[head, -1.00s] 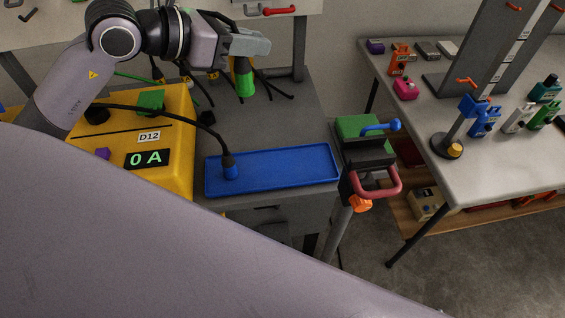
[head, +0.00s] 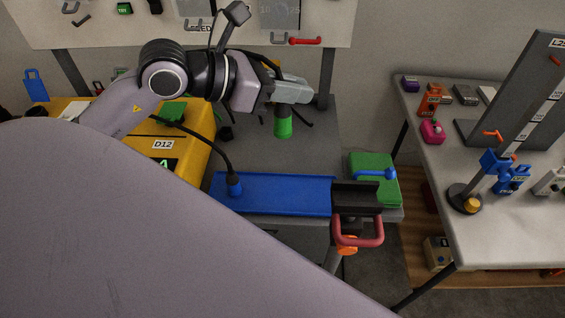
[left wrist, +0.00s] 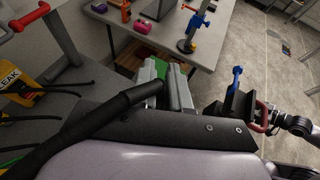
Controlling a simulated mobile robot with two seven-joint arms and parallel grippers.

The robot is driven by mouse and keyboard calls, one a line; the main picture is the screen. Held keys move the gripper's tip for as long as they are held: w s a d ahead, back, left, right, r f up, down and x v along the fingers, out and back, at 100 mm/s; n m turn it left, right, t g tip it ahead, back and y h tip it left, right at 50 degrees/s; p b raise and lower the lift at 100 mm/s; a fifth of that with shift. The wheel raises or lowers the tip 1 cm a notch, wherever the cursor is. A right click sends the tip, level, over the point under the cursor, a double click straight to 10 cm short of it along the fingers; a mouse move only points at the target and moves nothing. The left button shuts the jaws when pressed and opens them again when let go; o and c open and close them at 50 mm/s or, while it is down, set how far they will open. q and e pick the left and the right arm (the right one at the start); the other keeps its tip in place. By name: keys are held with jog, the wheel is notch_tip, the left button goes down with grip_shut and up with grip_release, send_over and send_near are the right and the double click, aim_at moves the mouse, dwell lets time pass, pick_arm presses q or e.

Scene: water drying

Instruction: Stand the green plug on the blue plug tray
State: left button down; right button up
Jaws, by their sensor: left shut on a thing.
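The green plug (head: 283,124) hangs below my left gripper (head: 298,95) in the head view, roughly upright, above the grey bench top behind the tray. My left gripper is shut on it. In the left wrist view my left gripper (left wrist: 168,90) shows its two fingers, with a black cable or handle across them; the plug is mostly hidden there. The blue plug tray (head: 290,196) lies on the bench in front of the gripper. A blue plug (head: 235,187) with a black cable stands at its left end.
A yellow unit (head: 195,140) marked D12 stands left of the tray. The tray's middle and right are bare. Another table (head: 500,220) stands at right.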

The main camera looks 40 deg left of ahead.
pick_arm(q)
jog(key=shift+f+b, duration=0.75)
jog(key=shift+f, duration=8.9)
jog(key=shift+f, duration=0.15)
jog(key=c, duration=1.1)
grip_release()
jog(key=b+v, duration=0.1)
jog(key=v, duration=1.1)
jog(key=shift+r, duration=0.2)
